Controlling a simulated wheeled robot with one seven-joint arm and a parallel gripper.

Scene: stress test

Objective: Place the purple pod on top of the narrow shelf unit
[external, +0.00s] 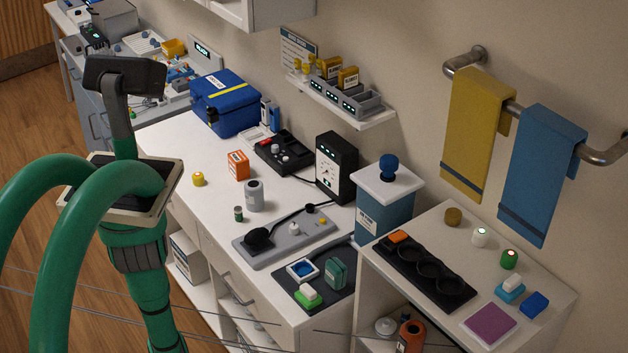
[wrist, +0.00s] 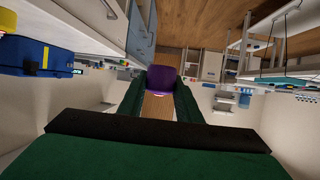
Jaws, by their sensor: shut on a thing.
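A purple pod (wrist: 162,79) shows in the wrist view between the two green fingers of my gripper (wrist: 161,93), which is shut on it. In the external view my green arm stands at the left, and I cannot make out the fingers or the pod there. The shelf unit (external: 478,264) stands at the right of the external view, with an open front. Its top bears a black tray with round recesses (external: 425,272), a flat purple square (external: 489,324), a blue block (external: 535,305) and several small items. My arm is well to the left of it.
A towel rail (external: 515,108) and a small wall shelf (external: 345,112) jut out above.

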